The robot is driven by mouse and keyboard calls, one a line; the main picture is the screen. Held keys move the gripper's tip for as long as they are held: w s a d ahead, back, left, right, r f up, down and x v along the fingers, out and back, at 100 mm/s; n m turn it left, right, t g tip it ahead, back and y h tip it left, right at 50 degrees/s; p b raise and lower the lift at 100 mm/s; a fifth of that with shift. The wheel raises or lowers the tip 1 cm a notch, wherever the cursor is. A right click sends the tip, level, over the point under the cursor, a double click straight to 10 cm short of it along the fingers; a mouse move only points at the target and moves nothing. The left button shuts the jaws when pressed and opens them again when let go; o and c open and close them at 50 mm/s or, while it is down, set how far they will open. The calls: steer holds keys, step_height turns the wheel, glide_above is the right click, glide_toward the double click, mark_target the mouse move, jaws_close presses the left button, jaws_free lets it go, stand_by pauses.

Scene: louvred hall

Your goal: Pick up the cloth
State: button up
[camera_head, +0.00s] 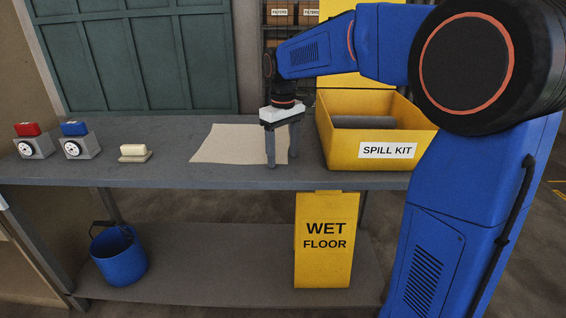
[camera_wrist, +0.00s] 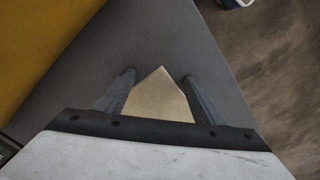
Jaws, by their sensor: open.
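The cloth (camera_head: 225,145) is a flat beige sheet lying on the grey bench top, left of the yellow spill kit bin. My gripper (camera_head: 283,164) points down at the cloth's right end and hides part of it in the head view. Its two fingers are apart. In the wrist view, a pointed corner of the cloth (camera_wrist: 158,98) shows between the open fingers of my gripper (camera_wrist: 160,78). Nothing is held. I cannot tell whether the fingertips touch the bench.
The yellow spill kit bin (camera_head: 340,148) with a grey roll (camera_head: 364,122) stands close right of my gripper. A cream brush-like block (camera_head: 135,153) and two dial devices (camera_head: 34,146) (camera_head: 80,146) sit left. Below are a wet floor sign (camera_head: 324,265) and blue bucket (camera_head: 118,258).

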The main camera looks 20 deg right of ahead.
steer(key=shift+c, duration=0.2)
jaws_close()
stand_by(0.5)
step_height(320, 180, up, 12)
stand_by(0.6)
step_height(320, 180, up, 18)
stand_by(0.8)
